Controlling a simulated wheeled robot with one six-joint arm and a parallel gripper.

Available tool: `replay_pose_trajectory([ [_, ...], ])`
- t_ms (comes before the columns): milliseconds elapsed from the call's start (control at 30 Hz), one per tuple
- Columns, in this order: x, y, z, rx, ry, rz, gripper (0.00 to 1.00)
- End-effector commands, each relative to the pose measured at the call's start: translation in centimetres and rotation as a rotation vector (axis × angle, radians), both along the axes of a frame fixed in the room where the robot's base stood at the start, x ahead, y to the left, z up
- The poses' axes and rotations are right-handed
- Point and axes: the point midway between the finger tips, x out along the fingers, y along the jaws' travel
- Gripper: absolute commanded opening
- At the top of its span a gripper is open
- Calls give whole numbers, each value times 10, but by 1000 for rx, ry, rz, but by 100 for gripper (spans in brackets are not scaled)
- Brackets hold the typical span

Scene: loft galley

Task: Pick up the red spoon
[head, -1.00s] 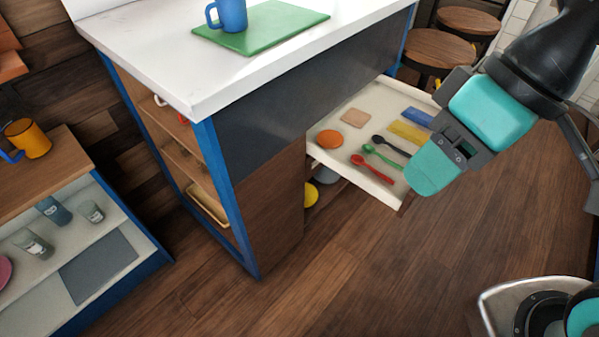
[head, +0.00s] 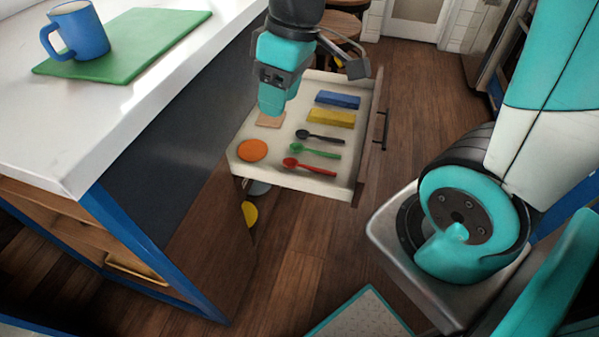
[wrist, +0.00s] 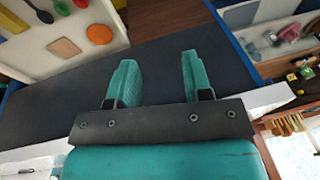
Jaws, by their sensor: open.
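My gripper (head: 272,110) is over the drawer's back-left part, near a tan square (head: 268,121), away from the spoon. In the wrist view my gripper (wrist: 156,65) has its teal fingers apart with nothing between them.
An orange disc (head: 252,150), a yellow block (head: 331,118) and a blue block (head: 337,100) also lie in the drawer. The white counter (head: 130,110) stands at left, with a blue mug (head: 77,32) on a green board (head: 150,45).

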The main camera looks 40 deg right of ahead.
Motion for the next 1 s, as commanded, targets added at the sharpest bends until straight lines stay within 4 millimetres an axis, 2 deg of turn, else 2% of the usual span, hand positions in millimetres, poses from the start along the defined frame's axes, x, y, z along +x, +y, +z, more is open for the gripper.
replay_pose_trajectory([
  [33, 24, -23, -49, -37, 8, -7, 46],
  [100, 52, -55, -89, -90, 10, 9, 46],
  [200, 77, -99, -139, -156, 24, 32, 46],
  [300, 89, -133, -173, -201, 41, 53, 46],
  [400, 94, -152, -192, -225, 52, 67, 46],
  [567, 94, -159, -218, -232, 59, 74, 46],
  [800, 93, -159, -274, -231, 60, 72, 46],
  [1000, 94, -159, -306, -231, 57, 72, 46],
])
